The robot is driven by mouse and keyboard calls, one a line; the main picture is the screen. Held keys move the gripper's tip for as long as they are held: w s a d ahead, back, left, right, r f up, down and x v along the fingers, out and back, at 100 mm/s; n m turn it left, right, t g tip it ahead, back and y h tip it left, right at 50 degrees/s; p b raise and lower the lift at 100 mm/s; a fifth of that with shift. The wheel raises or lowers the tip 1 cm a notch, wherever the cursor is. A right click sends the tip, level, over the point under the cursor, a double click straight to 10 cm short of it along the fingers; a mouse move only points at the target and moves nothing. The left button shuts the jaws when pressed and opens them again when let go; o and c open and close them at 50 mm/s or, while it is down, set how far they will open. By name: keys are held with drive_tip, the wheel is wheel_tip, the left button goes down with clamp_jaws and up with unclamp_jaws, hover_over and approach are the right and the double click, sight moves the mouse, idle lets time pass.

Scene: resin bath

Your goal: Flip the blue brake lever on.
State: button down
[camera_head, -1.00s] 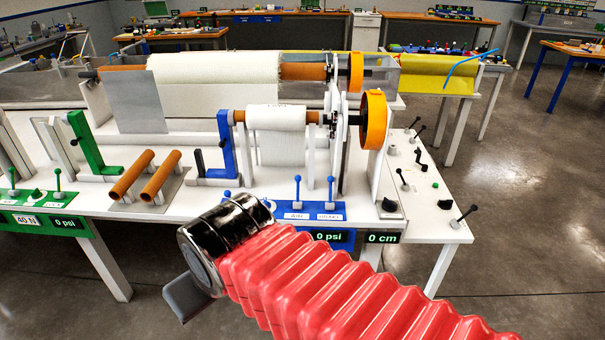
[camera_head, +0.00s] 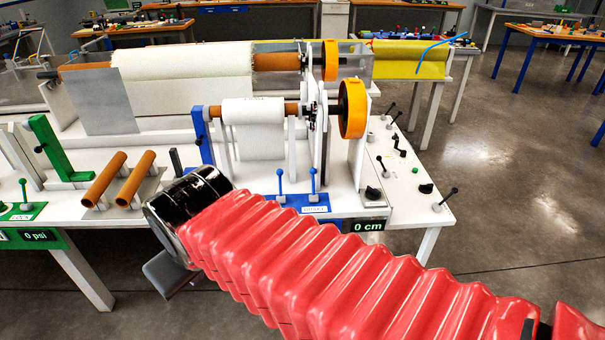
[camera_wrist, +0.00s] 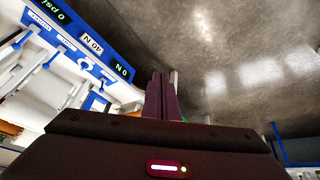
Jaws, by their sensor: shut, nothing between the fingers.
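Two upright blue levers, a left one (camera_head: 280,184) and a right one (camera_head: 313,184), stand on the blue control panel (camera_head: 338,203) at the table's front edge. I cannot read which is the brake lever; a small label lies in front of the right one. My wrist covers the panel's left part in the head view. In the wrist view, the tilted blue panel (camera_wrist: 112,62) is at upper left, with blue levers behind it, partly cut off. My gripper (camera_wrist: 161,76) is shut and empty, apart from the panel, with floor beyond its tips.
An orange wheel (camera_head: 352,108) and white roll (camera_head: 253,112) stand behind the panel. Black levers, one at the front corner (camera_head: 448,196), stand to the right. Orange rollers (camera_head: 137,178) and a green bracket (camera_head: 55,150) are left. Floor (camera_head: 520,190) is open at right.

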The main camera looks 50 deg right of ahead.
drive_tip(key=w+d+g+h, duration=0.35)
drive_tip(key=w+d, duration=0.55)
drive_tip(key=d, duration=0.6)
drive_tip(key=w+d+f+n+g+h, duration=0.1)
drive_tip(key=w+d+f+h, duration=0.3)
drive_tip(key=d, duration=0.7)
drive_tip(key=w+d+f+n+g+h, duration=0.1)
drive_tip(key=w+d+f+g+h, duration=0.1)
drive_tip(key=w+d+f, duration=0.65)
drive_tip(key=n+h, duration=0.2)
approach(313, 183)
drive_tip(key=w+r, duration=0.3)
drive_tip(key=w, duration=0.2)
drive_tip(key=shift+f+g, duration=0.1)
drive_tip(key=shift+g, duration=0.25)
drive_tip(key=shift+s, duration=0.1)
drive_tip(key=x, duration=1)
